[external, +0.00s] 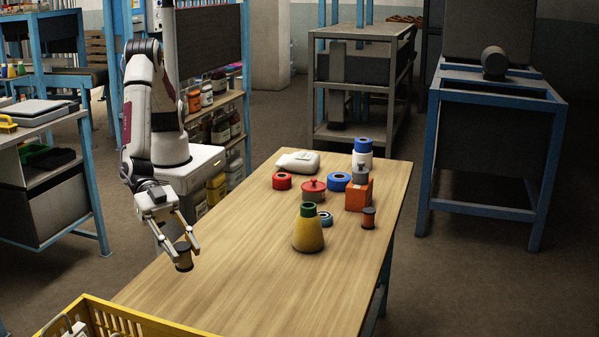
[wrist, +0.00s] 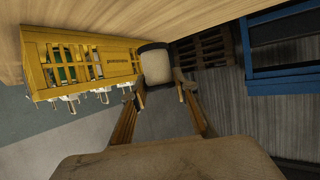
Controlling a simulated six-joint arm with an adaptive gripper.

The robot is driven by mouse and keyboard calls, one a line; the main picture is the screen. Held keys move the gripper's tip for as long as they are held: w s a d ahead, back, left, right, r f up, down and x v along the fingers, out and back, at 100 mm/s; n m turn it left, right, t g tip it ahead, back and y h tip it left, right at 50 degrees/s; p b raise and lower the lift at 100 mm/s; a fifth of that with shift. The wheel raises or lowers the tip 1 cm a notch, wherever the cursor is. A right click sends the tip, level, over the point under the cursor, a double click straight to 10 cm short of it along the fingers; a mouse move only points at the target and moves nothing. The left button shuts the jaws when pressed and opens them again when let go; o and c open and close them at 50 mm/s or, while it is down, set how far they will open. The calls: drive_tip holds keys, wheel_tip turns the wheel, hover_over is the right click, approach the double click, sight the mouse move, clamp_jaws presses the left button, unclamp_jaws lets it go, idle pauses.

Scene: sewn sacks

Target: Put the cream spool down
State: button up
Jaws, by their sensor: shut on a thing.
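The cream spool (external: 184,258) shows as a brownish cylinder with a dark top in the external view. It is held between the fingertips of my gripper (external: 181,247), near the left edge of the wooden table (external: 235,285). In the wrist view the spool (wrist: 156,66) is pale with a dark end, between the two fingertips of my gripper (wrist: 160,93). My gripper is shut on it. I cannot tell how high the spool's underside is above the tabletop.
A yellow crate (external: 150,318) stands at the front left. A yellow cone with a green top (external: 309,235), a dark-topped reddish spool (external: 368,219), an orange block (external: 354,199), a red pot (external: 313,192) and a white sack (external: 298,162) stand farther back. The front tabletop is clear.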

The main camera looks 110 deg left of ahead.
drive_tip(key=s+a+n+y, duration=0.3)
drive_tip(key=a+n+y, duration=0.1)
drive_tip(key=a, duration=0.9)
drive_tip(key=s+a+n+y, duration=0.3)
drive_tip(key=a+n+y, duration=0.1)
drive_tip(key=a, duration=0.9)
drive_tip(key=s+a+n+y, duration=0.3)
drive_tip(key=a+y, duration=0.3)
drive_tip(key=a, duration=0.8)
drive_tip(key=shift+s+f+n, duration=0.25)
drive_tip(key=shift+s+n, duration=0.15)
drive_tip(key=shift+n, duration=0.3)
drive_tip(key=shift+a+f, duration=0.1)
drive_tip(key=shift+f, duration=2.85)
drive_tip(key=shift+f, duration=0.15)
drive_tip(key=shift+f, duration=1.95)
drive_tip(key=shift+f, duration=0.1)
